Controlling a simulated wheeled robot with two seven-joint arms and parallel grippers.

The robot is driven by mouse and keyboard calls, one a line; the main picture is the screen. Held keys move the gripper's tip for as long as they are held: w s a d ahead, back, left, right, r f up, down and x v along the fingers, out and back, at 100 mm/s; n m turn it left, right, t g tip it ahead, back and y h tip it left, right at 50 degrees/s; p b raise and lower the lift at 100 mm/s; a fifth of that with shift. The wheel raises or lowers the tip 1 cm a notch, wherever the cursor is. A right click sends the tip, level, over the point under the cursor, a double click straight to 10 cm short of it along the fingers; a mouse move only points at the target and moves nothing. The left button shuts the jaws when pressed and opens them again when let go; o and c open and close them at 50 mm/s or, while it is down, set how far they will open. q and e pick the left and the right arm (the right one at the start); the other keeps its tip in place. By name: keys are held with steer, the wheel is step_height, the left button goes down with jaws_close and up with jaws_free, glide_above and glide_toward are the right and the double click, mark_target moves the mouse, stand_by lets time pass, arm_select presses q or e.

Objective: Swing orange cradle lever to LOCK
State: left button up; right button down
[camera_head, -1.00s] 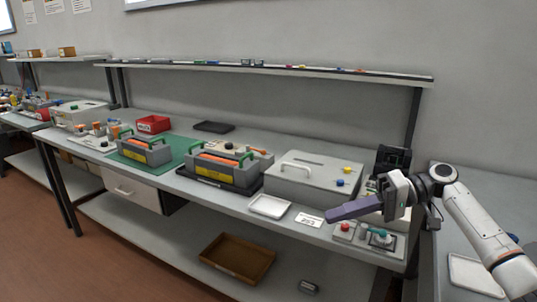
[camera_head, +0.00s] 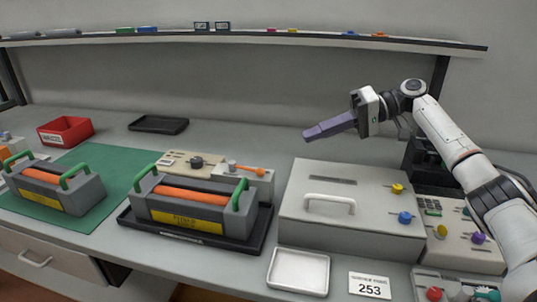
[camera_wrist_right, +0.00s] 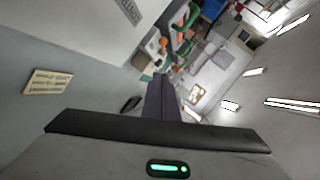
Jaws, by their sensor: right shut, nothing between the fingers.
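The orange lever (camera_head: 250,170) lies on top of a small grey box behind the middle cartridge in the head view, its orange tip pointing right. The cartridge (camera_head: 190,203), grey with an orange roller and green handles, sits in a dark tray (camera_head: 258,240) and hides the front of the lever's box. My right gripper (camera_head: 308,133) is shut and empty, its purple fingers pointing left, in the air to the right of the lever. The fingers also show in the right wrist view (camera_wrist_right: 160,98). My left gripper is not in view.
A large light-grey box (camera_head: 345,225) with a handle stands right of the cartridge. A white tray (camera_head: 298,272) and a card marked 253 (camera_head: 370,285) lie in front. Another cartridge (camera_head: 60,190) sits on a green mat (camera_head: 112,165) at left. A shelf (camera_head: 250,40) runs above.

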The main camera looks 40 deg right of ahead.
glide_toward(246, 169)
steer(key=w+d, duration=0.2)
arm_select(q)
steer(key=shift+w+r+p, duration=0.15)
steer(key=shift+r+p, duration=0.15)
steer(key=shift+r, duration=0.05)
arm_select(e)
steer(key=shift+s+a+f, duration=0.1)
steer(key=shift+a+f, duration=0.2)
steer(key=shift+a, duration=0.3)
steer(key=shift+s+a+f, duration=0.15)
steer(key=shift+a+f, duration=0.15)
steer(key=shift+a, duration=0.25)
steer(key=shift+s+a+f, duration=0.1)
steer(key=shift+a+f, duration=0.2)
steer(key=shift+a, duration=0.3)
